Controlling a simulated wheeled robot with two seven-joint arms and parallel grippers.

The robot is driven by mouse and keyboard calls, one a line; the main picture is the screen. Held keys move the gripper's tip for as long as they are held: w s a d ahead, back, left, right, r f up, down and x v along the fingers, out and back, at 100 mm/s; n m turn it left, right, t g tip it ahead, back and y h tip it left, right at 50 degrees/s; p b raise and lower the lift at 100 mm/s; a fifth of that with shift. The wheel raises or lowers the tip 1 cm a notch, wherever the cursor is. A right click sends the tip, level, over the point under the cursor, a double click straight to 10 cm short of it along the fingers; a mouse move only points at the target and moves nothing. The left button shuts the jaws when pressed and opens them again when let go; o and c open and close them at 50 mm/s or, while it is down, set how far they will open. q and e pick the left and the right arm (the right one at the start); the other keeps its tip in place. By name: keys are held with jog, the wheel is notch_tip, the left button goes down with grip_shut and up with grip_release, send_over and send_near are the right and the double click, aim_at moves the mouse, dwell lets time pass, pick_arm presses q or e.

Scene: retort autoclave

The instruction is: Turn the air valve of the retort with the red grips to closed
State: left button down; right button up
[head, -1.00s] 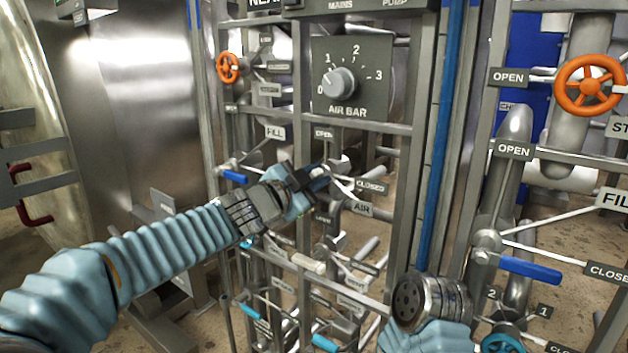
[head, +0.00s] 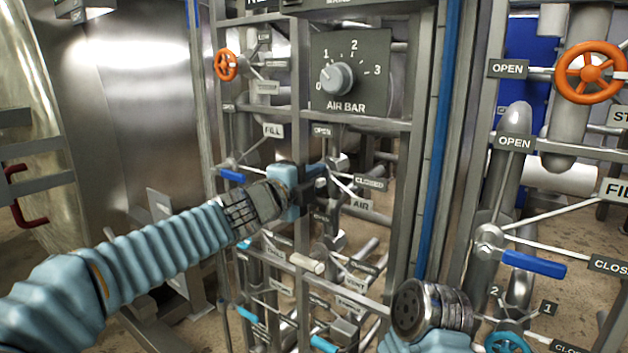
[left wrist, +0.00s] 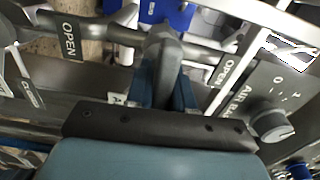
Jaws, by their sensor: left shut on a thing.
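The air valve (head: 338,162) sits on the left pipe rack, below the AIR BAR dial and beside the AIR label (head: 361,204). Its OPEN label (head: 322,131) is above and its CLOSED label (head: 369,183) is to the lower right. That gripper is shut on the handle. In the left wrist view the fingers (left wrist: 165,92) stand on both sides of the grey valve part. My right gripper's fingers are not visible; only the right wrist shows at the bottom.
The left retort's door has a red grip (head: 20,195). The AIR BAR dial (head: 336,79) is above the valve. A blue FILL handle (head: 232,175) lies left of my gripper. Rack posts and pipes crowd the area. Another rack with a blue lever (head: 533,264) is at right.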

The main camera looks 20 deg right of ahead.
pick_arm(q)
jog(key=shift+f+m, duration=0.1)
jog(key=shift+m, duration=0.3)
jog(key=c, duration=1.1)
grip_release()
jog(key=b+v, duration=0.1)
jog(key=v, duration=1.2)
jog(key=shift+s+a+b, duration=0.25)
jog(key=shift+a+b, duration=0.05)
jog(key=shift+b, duration=0.1)
